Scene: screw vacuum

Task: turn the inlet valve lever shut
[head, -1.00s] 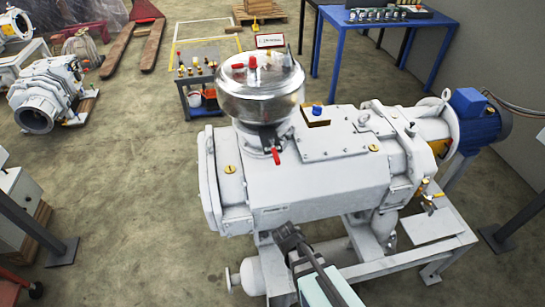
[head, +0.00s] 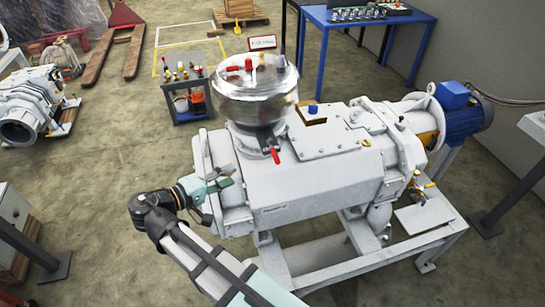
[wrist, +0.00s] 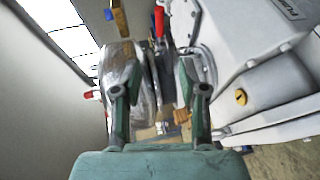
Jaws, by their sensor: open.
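The inlet valve lever is a red handle (head: 275,156) at the flange under the shiny metal dome (head: 255,95) on the pump. In the wrist view a red handle (wrist: 159,22) shows at the top, beyond the fingertips. My gripper (head: 222,183) is beside the left end of the pump, below and left of the lever in the head view, and apart from it. In the wrist view the two fingers of my gripper (wrist: 160,75) stand apart with nothing held between them. The dome also shows there (wrist: 124,75), partly behind the left finger.
The white pump body (head: 320,180) stands close to my gripper. Red fittings (head: 248,64) top the dome. A blue motor (head: 462,105) is at the right end. A small tool cart (head: 188,95) stands behind. Open floor (head: 110,165) lies left of the pump.

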